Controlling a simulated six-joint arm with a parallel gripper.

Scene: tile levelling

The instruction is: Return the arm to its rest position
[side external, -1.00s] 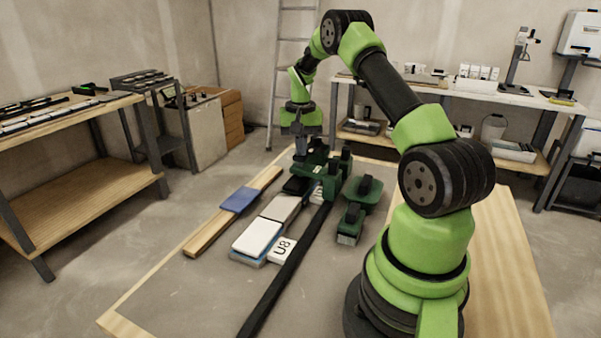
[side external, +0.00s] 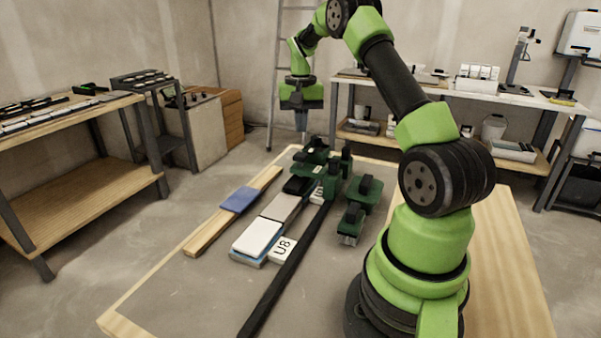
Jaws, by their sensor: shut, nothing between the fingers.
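My gripper (side external: 302,122) points down above the far end of the work table, clear of everything below it. Its fingers are shut with nothing between them. Below it, dark green clamp-like fixtures (side external: 331,180) stand around the far end of a row of tiles. The near tile (side external: 257,236) is white and lies on a bluish base, with a grey tile (side external: 282,207) behind it.
A wooden strip (side external: 208,237) with a blue pad (side external: 239,199) lies left of the tiles. A long black bar (side external: 284,276) runs along their right. More green tools (side external: 352,218) stand right of the bar. The table's front left (side external: 190,295) is bare.

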